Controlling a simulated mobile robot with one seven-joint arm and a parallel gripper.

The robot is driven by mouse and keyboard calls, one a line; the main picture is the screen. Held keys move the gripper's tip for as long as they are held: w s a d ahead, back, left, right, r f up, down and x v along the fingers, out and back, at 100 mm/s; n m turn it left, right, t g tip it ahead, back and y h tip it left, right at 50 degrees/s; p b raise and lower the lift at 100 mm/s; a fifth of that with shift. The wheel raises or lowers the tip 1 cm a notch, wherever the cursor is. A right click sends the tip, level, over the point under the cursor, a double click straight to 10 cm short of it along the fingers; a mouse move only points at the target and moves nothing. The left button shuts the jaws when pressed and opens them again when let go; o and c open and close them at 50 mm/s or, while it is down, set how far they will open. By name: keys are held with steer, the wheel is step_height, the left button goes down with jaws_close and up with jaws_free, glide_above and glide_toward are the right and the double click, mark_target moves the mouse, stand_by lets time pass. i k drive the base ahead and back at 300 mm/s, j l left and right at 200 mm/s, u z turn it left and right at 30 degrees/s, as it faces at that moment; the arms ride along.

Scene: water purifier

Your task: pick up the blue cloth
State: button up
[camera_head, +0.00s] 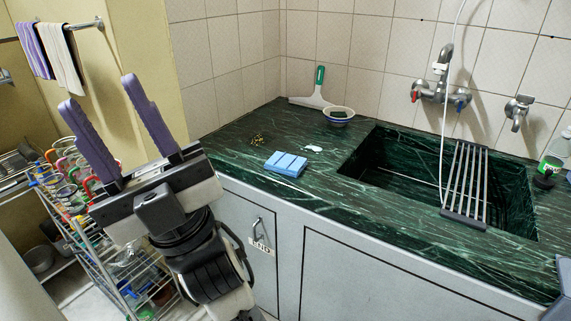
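The blue cloth (286,164) lies folded on the dark green marble counter, near its front edge and left of the sink. My gripper (103,92) is at the left with its two purple fingers pointing up and spread wide apart. Nothing is between the fingers. The gripper is left of the counter and well apart from the blue cloth.
The sink (400,165) has a grey rack (466,185) across it and a white hose at the faucet. A bowl (339,116) and a green-handled squeegee (317,92) are behind the cloth. A wire rack with cups (70,180) stands behind my arm. Cabinets front the counter.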

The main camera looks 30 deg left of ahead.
mark_target(284, 163)
steer(key=u, duration=1.6)
steer(key=i+l+u, duration=0.15)
steer(key=l, duration=0.3)
steer(key=l+u, duration=0.15)
steer(key=l, duration=0.7)
steer(key=i+l, duration=0.15)
steer(key=l, duration=0.25)
steer(key=i, duration=0.5)
